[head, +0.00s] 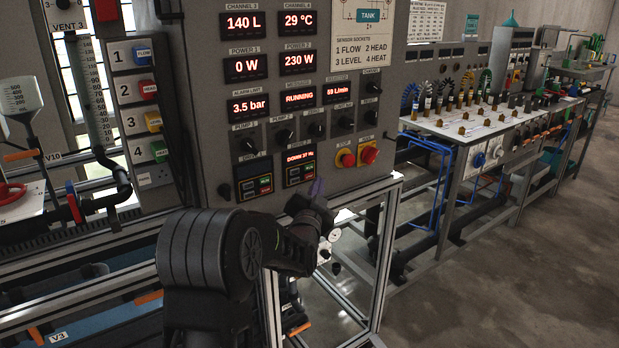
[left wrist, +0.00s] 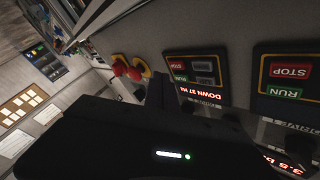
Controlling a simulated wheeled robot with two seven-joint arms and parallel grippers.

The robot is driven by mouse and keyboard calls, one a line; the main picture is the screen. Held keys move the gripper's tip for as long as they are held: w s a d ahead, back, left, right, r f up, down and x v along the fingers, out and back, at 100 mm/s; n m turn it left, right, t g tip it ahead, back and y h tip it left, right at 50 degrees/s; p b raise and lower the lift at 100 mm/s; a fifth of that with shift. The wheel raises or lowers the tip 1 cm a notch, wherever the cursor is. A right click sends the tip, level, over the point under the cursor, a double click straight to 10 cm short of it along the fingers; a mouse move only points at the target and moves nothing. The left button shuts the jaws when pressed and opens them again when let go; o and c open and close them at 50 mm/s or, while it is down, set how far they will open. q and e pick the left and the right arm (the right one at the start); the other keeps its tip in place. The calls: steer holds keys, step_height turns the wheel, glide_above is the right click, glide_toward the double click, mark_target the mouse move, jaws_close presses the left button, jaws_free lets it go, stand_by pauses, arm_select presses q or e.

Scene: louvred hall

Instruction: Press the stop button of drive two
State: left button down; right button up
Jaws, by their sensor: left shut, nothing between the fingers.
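The drive two panel (head: 300,168) is the right one of two small drive modules low on the grey cabinet, with a lit red display reading DOWN. It also shows upside down in the left wrist view (left wrist: 196,76), where its red STOP button (left wrist: 178,66) sits beside grey keys, with a green button (left wrist: 181,77) next to it. My left gripper (head: 318,189) is shut and empty, just below and right of the drive two panel. In the left wrist view its dark fingers (left wrist: 159,92) lie beside that panel; contact cannot be told.
The drive one panel (head: 253,181) is close by on the left, with its own STOP and RUN buttons. Red mushroom buttons (head: 369,154) on yellow plates stand to the right. Knobs (head: 284,136) line the row above. A metal frame (head: 370,270) stands below the cabinet.

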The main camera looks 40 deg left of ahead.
arm_select(q)
steer(key=d, duration=0.2)
steer(key=s+d, duration=0.1)
steer(key=d, duration=0.1)
steer(key=shift+s+d, duration=0.1)
steer(key=shift+s, duration=0.05)
stand_by(0.9)
steer(key=s+d+f+n+g+h, duration=0.1)
steer(key=s+d+f+g+h, duration=0.2)
steer(key=d+f, duration=0.55)
steer(key=s+d+f+n+g+h+p, duration=0.1)
steer(key=s+d+f+g+h, duration=0.15)
steer(key=d+f, duration=0.65)
steer(key=s+d+f+n+g+h, duration=0.25)
steer(key=d+f+h, duration=0.2)
steer(key=f, duration=0.95)
steer(key=s+d+f+g+h, duration=0.1)
steer(key=s+d+f+g, duration=0.2)
steer(key=s+d, duration=0.3)
steer(key=s+d+f+g+h+p, duration=0.1)
steer(key=s+d+f+g, duration=0.2)
steer(key=s, duration=0.9)
steer(key=s+d+f+g+h+p, duration=0.1)
steer(key=s+d+f+g, duration=0.1)
steer(key=s+d+f, duration=0.4)
steer(key=s+d+m, duration=0.1)
steer(key=s+d, duration=0.2)
steer(key=shift+f+g, duration=0.35)
steer(key=shift+g, duration=0.05)
